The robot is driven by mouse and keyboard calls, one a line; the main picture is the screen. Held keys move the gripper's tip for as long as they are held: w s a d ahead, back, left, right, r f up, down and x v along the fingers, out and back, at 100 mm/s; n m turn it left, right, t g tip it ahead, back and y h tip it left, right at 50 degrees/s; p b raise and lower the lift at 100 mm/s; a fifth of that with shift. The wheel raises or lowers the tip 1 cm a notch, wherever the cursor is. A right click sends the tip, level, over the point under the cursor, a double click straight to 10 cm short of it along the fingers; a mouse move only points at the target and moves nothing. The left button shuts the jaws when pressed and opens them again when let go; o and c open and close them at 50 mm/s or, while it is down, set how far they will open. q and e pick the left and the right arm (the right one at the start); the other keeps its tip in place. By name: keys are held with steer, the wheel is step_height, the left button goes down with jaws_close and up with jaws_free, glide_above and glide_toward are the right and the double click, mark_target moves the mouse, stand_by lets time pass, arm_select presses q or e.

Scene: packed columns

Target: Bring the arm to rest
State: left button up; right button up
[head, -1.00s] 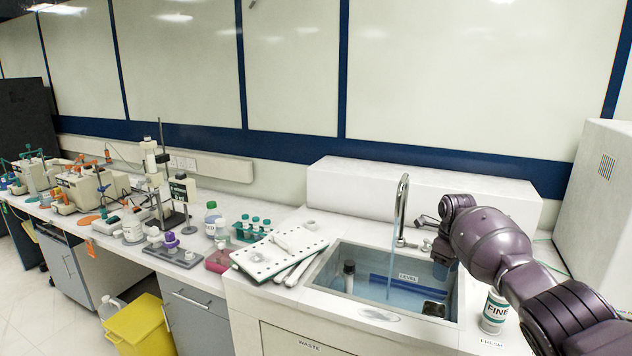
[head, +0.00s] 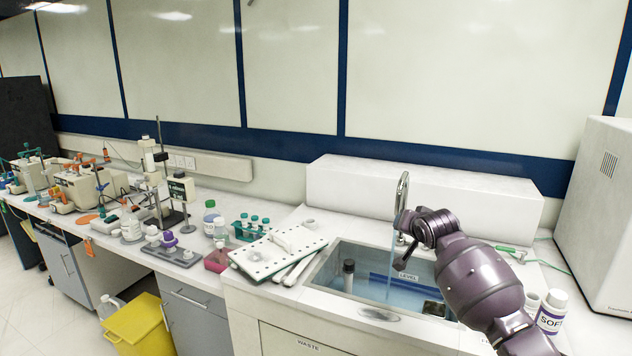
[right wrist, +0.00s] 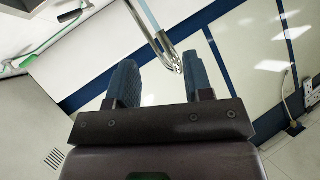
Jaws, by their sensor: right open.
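My right arm comes in from the lower right of the head view, and my right gripper (head: 400,240) hangs over the back of the sink (head: 322,279), close to the tap (head: 402,192). In the right wrist view the two blue-grey fingers of this gripper (right wrist: 162,78) stand wide apart. Nothing is held between them. The curved metal tap (right wrist: 166,50) shows beyond and between the fingers there; I cannot tell how far off it is. My left gripper is out of view.
The sink holds water and a dark-capped item (head: 348,275). A perforated white board (head: 277,252) lies left of it. A bottle marked SOFT (head: 552,312) stands to the right, beside my arm. A big white box (head: 596,215) bounds the right. Several instruments crowd the left bench.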

steer(key=s+d+f+n, duration=0.1)
steer(key=s+f, duration=0.9)
steer(key=s, duration=0.6)
steer(key=s+d+f+n+b, duration=0.1)
steer(key=s+f+n, duration=0.1)
steer(key=s+f, duration=0.9)
steer(key=s+d+f+n+g+h+b, duration=0.1)
steer(key=s+f, duration=1)
steer(key=s, duration=1.2)
steer(key=shift+d+n, duration=0.55)
steer(key=shift+n, duration=0.05)
stand_by(2.4)
